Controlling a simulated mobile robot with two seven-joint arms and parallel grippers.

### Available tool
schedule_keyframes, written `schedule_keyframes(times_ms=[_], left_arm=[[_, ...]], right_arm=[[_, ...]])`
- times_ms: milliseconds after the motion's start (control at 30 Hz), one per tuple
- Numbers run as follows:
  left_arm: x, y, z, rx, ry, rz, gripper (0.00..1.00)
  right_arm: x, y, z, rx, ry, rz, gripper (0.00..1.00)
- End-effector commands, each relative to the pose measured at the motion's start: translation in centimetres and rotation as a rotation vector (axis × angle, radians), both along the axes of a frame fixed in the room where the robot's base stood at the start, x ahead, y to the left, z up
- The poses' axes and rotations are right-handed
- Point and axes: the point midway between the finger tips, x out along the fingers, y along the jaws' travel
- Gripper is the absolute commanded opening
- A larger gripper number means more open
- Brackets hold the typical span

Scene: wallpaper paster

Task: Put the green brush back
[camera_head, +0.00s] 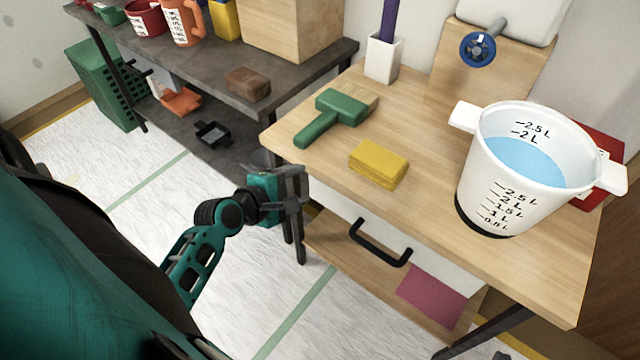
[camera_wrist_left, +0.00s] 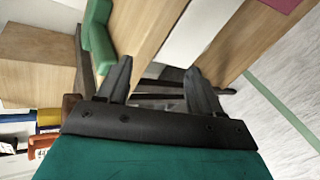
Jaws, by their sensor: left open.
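The green brush (camera_head: 342,106) lies on the wooden worktable (camera_head: 420,215), near its left edge. Its handle points to the lower left and its pale bristles to the upper right. My left gripper (camera_head: 294,250) hangs beside the table's left front edge, below the brush and apart from it. It is open and empty, with its fingers pointing down in the head view. In the left wrist view the gripper's two fingers (camera_wrist_left: 158,82) stand apart, and the green brush (camera_wrist_left: 98,42) shows to the upper left of them. My right gripper is not seen.
A yellow sponge (camera_head: 378,164) lies right of the brush. A white bucket (camera_head: 510,190) of water stands on the right. A white holder (camera_head: 382,60) stands behind. A black handle (camera_head: 380,243) juts from the table front. A dark shelf (camera_head: 325,50) holds several containers.

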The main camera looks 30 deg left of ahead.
Motion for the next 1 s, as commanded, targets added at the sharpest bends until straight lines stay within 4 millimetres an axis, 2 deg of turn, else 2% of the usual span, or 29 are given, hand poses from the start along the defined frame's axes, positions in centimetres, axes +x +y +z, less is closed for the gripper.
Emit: schedule_keyframes(times_ms=[33,100,300,400,500,667,1000], left_arm=[[-0.8,-1.2,-1.0,0.18,0.014,-0.105,0.65],[-1.7,-2.9,-2.1,0.433,0.019,-0.261,0.65],[-4.9,-7.8,-4.3,1.108,-0.031,-0.722,0.65],[-6.4,-10.0,-4.9,1.366,-0.083,-0.906,0.65],[-7.4,-11.5,-5.2,1.544,-0.13,-1.03,0.65],[-8.1,-12.6,-5.3,1.669,-0.169,-1.113,0.65],[-8.1,-12.6,-5.2,1.675,-0.17,-1.118,0.65]], right_arm=[[0.0,0.0,0.0,0.0,0.001,0.0,0.0],[0.0,0.0,0.0,0.0,0.001,0.001,0.0],[0.0,0.1,0.0,0.0,0.001,0.001,0.0],[0.0,0.1,0.0,0.0,0.001,0.001,0.0],[0.0,0.1,0.0,0.001,0.001,0.002,0.0],[0.0,0.1,0.0,0.001,0.0,0.002,0.0],[0.0,0.1,0.2,0.001,-0.001,0.002,0.0]])
